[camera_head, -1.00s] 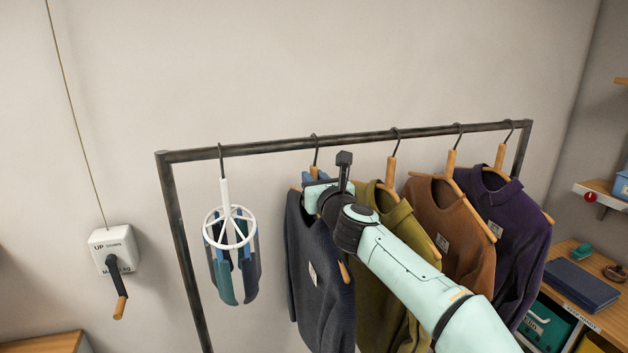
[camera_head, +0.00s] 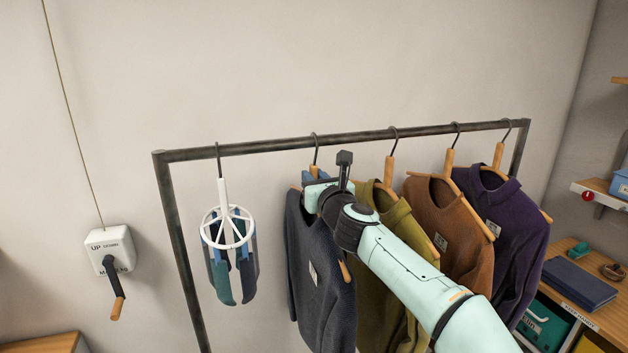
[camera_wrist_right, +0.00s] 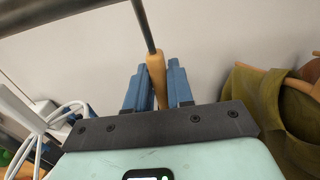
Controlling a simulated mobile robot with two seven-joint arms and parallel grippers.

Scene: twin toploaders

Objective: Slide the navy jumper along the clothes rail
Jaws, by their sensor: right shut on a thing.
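The navy jumper (camera_head: 312,250) hangs on the clothes rail (camera_head: 260,147) by a hanger with a wooden neck and dark hook, left of the olive jumper (camera_head: 385,310). My right gripper (camera_head: 314,178) is at the top of the navy jumper, just below the rail. In the right wrist view, its two blue fingers (camera_wrist_right: 157,88) are shut on the wooden hanger neck (camera_wrist_right: 156,65), one on each side. The hook rises from the neck towards the rail (camera_wrist_right: 50,14). My right wrist and forearm hide part of the navy and olive jumpers. My left gripper is not in view.
A white round sock hanger (camera_head: 228,228) hangs on the rail to the left, with a gap before the navy jumper. A brown jumper (camera_head: 455,225) and a purple jumper (camera_head: 510,230) hang to the right. A crank box (camera_head: 108,245) is on the wall at left.

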